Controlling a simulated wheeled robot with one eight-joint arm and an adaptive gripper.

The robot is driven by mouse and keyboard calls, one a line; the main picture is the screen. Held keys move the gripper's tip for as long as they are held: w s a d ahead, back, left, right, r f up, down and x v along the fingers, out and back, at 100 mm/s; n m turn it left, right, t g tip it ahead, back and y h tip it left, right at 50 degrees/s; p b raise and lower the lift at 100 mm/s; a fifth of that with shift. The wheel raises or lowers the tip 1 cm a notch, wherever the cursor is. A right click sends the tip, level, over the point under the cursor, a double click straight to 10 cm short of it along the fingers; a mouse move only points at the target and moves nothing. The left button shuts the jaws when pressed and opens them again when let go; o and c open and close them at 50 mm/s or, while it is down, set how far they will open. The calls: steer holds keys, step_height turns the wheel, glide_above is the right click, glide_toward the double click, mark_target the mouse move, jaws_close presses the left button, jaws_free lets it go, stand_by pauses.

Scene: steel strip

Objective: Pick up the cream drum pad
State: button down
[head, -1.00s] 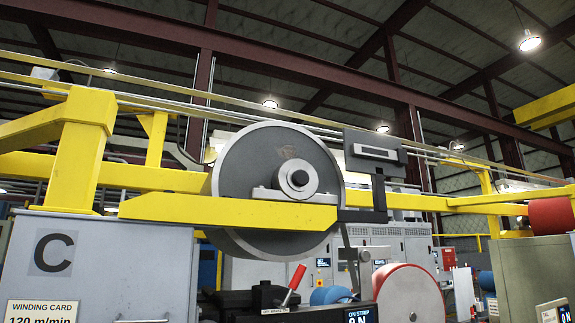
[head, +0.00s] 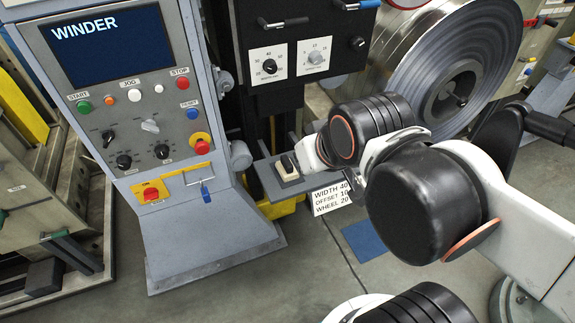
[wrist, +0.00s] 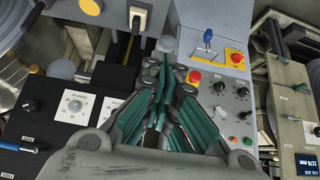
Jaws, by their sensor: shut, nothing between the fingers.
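A small cream block with a black knob on top (head: 289,168), which looks like the cream drum pad, sits on a narrow grey shelf (head: 268,182) beside the winder cabinet. It also shows near the top of the wrist view (wrist: 137,17), beyond and a little left of my fingers. My gripper (wrist: 172,72) is shut and empty, its green-padded fingers together. In the head view my wrist is just right of the block, and my fingers cannot be made out there. A gap shows between fingers and block in the wrist view.
The winder panel (head: 120,120) stands left of the shelf, with buttons and a red stop knob. A black dial panel (head: 298,60) is behind and above. A large steel coil (head: 450,90) is at right. A white card (head: 331,198) hangs by the shelf.

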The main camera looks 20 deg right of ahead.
steer(key=c, duration=1.7)
jaws_free()
steer(key=shift+w, duration=0.1)
steer(key=o, duration=0.4)
steer(key=shift+g, duration=0.8)
steer(key=w, duration=0.2)
steer(key=w+d, duration=0.1)
steer(key=w, duration=0.4)
steer(key=shift+w+d+r, duration=0.2)
steer(key=shift+w+d, duration=0.05)
steer(key=g+b, duration=0.1)
steer(key=g, duration=0.3)
glide_above(287, 161)
step_height(287, 161, down, 18)
steer(key=f+b, duration=0.1)
steer(key=f, duration=0.3)
steer(key=f+b, duration=0.2)
steer(key=f, duration=0.2)
steer(key=shift+w+f, duration=0.2)
steer(key=shift+f, duration=0.2)
step_height(287, 161, down, 5)
steer(key=b, duration=0.2)
steer(key=shift+f+b, duration=0.15)
steer(key=shift+b, duration=0.2)
steer(key=shift+s, duration=0.1)
